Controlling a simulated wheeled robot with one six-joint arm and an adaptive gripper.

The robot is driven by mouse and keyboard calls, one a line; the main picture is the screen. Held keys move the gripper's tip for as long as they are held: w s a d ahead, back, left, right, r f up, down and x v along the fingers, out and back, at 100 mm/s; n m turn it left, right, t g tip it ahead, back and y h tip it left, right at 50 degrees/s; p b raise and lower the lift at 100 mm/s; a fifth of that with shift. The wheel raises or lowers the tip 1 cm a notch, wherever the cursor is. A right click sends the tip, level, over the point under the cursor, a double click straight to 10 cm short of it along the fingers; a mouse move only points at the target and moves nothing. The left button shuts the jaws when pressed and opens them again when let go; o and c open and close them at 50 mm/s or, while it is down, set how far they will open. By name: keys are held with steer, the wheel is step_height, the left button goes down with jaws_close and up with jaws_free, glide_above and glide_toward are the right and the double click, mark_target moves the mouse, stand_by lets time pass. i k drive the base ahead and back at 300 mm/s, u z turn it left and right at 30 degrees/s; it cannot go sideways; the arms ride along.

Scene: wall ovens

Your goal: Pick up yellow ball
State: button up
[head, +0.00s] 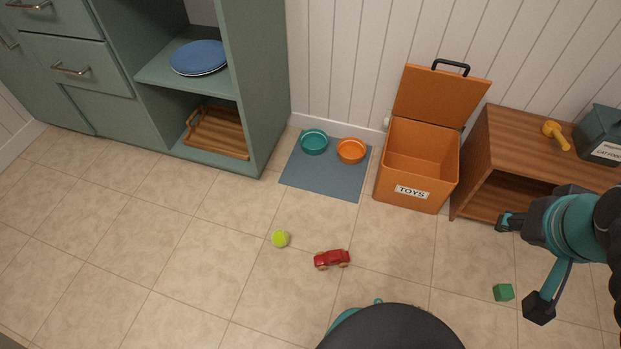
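A small yellow-green ball (281,239) lies on the tiled floor in the middle of the head view, to the left of a red toy car. My gripper (522,265) is at the right side of the view, far to the right of the ball. Its two dark fingertips are spread wide apart and nothing shows between them. It is above the floor in front of the wooden bench.
A red toy car (332,259) and a green block (503,292) lie on the floor. An open orange toy box (411,168), a wooden bench (484,155) and a blue mat (320,182) with two bowls stand along the wall. A green cabinet (256,80) is at left. The left floor is clear.

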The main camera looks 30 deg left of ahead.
mark_target(279, 238)
steer(key=u, duration=3.95)
steer(key=k, duration=0.75)
steer(key=z, duration=0.8)
steer(key=i, duration=0.5)
